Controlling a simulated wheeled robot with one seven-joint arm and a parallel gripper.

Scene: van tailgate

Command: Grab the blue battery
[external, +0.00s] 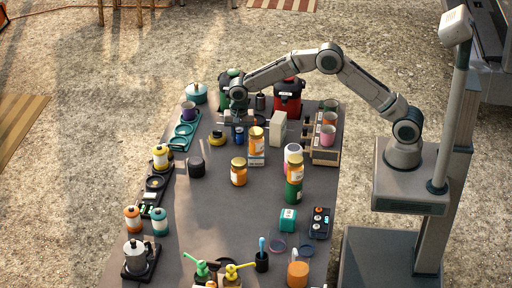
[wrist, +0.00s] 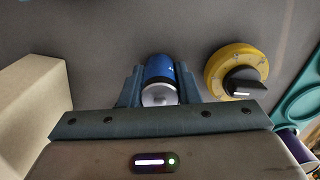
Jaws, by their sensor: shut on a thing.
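The blue battery (wrist: 159,70) is a short blue cylinder with a silver end, seen in the middle of the wrist view. My gripper (wrist: 158,92) is shut on it, with one dark finger against each side. The battery looks close to the grey tabletop; I cannot tell whether it touches it. In the external view my gripper (external: 239,136) points down at the far part of the table, and the battery is too small there to make out clearly.
A yellow round thing with a black knob (wrist: 236,75) lies just right of the battery in the wrist view. A cream block (wrist: 35,95) stands to the left. A teal tray (wrist: 300,105) is at the right edge. Jars (external: 239,172) stand nearer on the table (external: 215,225).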

